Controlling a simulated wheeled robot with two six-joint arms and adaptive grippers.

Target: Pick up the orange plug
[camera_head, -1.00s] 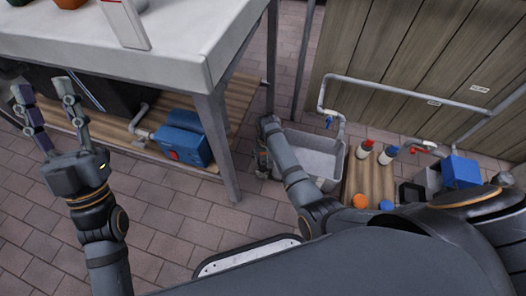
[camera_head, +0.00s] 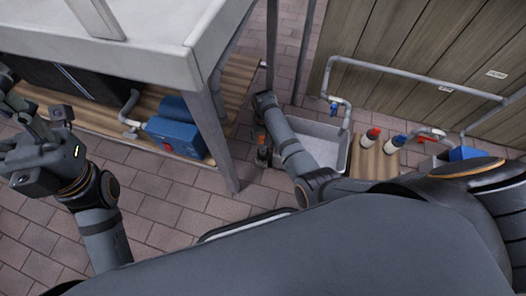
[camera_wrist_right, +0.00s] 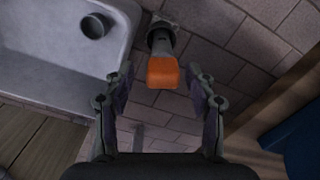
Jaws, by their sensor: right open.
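The orange plug (camera_wrist_right: 163,72) is a blocky orange piece on a dark grey round stem, over the brick floor in the right wrist view. My right gripper (camera_wrist_right: 160,84) is open, with one finger on each side of the plug's near end. A gap shows on both sides, and I see no grip on it. In the head view a small orange spot (camera_head: 262,139) shows below my right wrist, beside the grey basin; the right fingers are hard to make out there. My left gripper (camera_head: 18,105) is open and empty at the left edge, its fingertips partly cut off.
The grey basin (camera_head: 340,158) stands close to the right gripper; its inside and drain cup (camera_wrist_right: 94,26) show in the wrist view. A table leg (camera_head: 212,140) is to the left. A blue pump (camera_head: 172,138) sits on the low shelf.

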